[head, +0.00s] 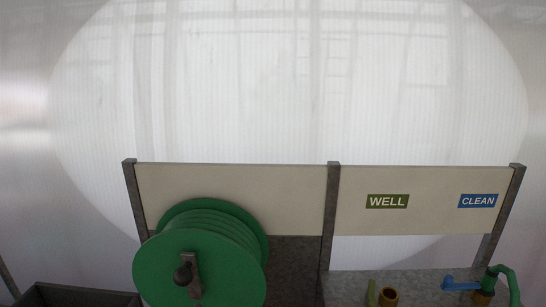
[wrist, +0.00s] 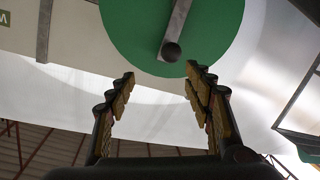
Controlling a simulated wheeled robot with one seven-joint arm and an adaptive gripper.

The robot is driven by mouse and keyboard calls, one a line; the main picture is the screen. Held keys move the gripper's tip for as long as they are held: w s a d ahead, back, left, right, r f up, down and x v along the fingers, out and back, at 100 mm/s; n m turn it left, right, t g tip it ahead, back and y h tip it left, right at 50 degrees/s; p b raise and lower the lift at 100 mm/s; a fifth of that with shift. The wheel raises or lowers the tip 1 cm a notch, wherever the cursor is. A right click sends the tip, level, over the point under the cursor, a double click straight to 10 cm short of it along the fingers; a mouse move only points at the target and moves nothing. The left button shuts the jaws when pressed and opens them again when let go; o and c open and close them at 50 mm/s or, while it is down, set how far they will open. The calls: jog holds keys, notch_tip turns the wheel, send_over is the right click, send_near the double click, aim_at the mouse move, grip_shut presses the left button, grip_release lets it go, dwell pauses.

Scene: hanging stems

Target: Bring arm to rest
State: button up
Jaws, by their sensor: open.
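My gripper (wrist: 160,82) shows in the wrist view, with its two padded fingers spread apart and nothing between them. Past the fingertips is a green hose reel (wrist: 215,30) with a grey crank arm and a dark round knob (wrist: 171,51). The knob lies beyond the gap between the fingers and appears apart from them. The head view shows the same green reel (head: 165,265) with its crank handle (head: 184,274). My arm and gripper do not show in the head view.
A cream panel (head: 232,185) on grey posts stands behind the reel. It carries a green WELL sign (head: 387,201) and a blue CLEAN sign (head: 478,201). Brass and coloured taps (head: 388,297) stand on a grey counter (head: 345,285) at right. A dark trough (head: 75,296) sits lower left.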

jog(key=s+d+f+n+g+h+p, duration=0.1)
jog(key=s+d+f+g, duration=0.2)
jog(key=d, duration=0.4)
jog(key=s+d+f+n+g+h+p, duration=0.1)
jog(key=d+f+n+g, duration=0.1)
jog(key=d+f+g, duration=0.3)
jog(key=s+d+f+n+g+h+p, duration=0.1)
jog(key=s+d+f+g, duration=0.15)
jog(key=d, duration=0.55)
jog(key=d+r+m+p, duration=0.2)
jog(key=d+r+m, duration=0.2)
jog(key=d, duration=0.4)
jog(key=d+r+m+y+p, duration=0.1)
jog(key=d+r+m+p, duration=0.1)
jog(key=d+r+m, duration=0.3)
jog(key=d+r, duration=0.1)
jog(key=d, duration=0.2)
jog(key=shift+d+r+m, duration=0.15)
jog(key=shift+r+m, duration=0.05)
jog(key=shift+m, duration=0.1)
jog(key=shift+c, duration=0.4)
